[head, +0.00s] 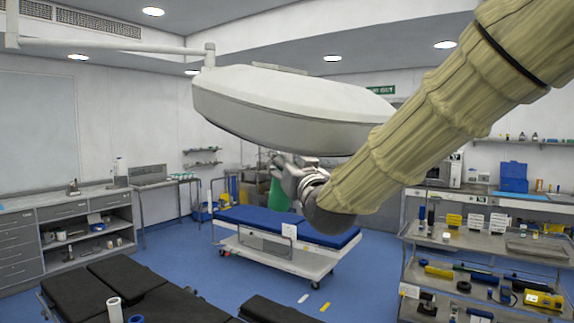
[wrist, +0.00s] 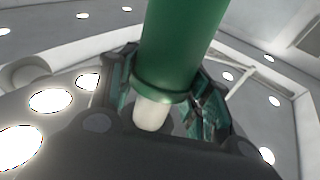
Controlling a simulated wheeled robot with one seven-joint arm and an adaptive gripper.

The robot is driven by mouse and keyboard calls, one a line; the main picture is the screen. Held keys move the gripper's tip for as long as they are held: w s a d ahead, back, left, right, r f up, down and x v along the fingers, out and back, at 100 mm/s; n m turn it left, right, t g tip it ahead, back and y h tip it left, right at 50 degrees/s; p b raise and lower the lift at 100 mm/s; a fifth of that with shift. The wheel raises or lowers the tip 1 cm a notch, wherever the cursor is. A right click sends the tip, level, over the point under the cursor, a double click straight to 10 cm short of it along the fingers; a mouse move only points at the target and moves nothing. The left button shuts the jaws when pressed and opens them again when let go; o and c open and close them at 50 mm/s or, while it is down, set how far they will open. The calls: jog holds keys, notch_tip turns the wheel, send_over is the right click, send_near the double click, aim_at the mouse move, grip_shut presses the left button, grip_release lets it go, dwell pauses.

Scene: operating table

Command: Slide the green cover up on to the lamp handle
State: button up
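The green cover (head: 279,192) hangs below the lamp head (head: 290,105) in the head view. In the wrist view the cover (wrist: 180,45) is a large green tube with a thick rim. The white lamp handle (wrist: 150,115) shows just past that rim, in line with the tube. How far it reaches inside is hidden. My gripper (head: 292,172) is under the lamp, beside the cover. In the wrist view its fingers (wrist: 163,97) lie on both sides of the cover near the rim and appear closed on it.
A bed with a blue mattress (head: 270,220) stands behind, below the lamp. A loaded shelf cart (head: 480,245) is at the right. Black table pads (head: 120,280) lie at the front left. Open air surrounds the cover below the lamp.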

jog(key=shift+o, duration=1.2)
jog(key=v, duration=1.2)
jog(key=shift+d, duration=0.1)
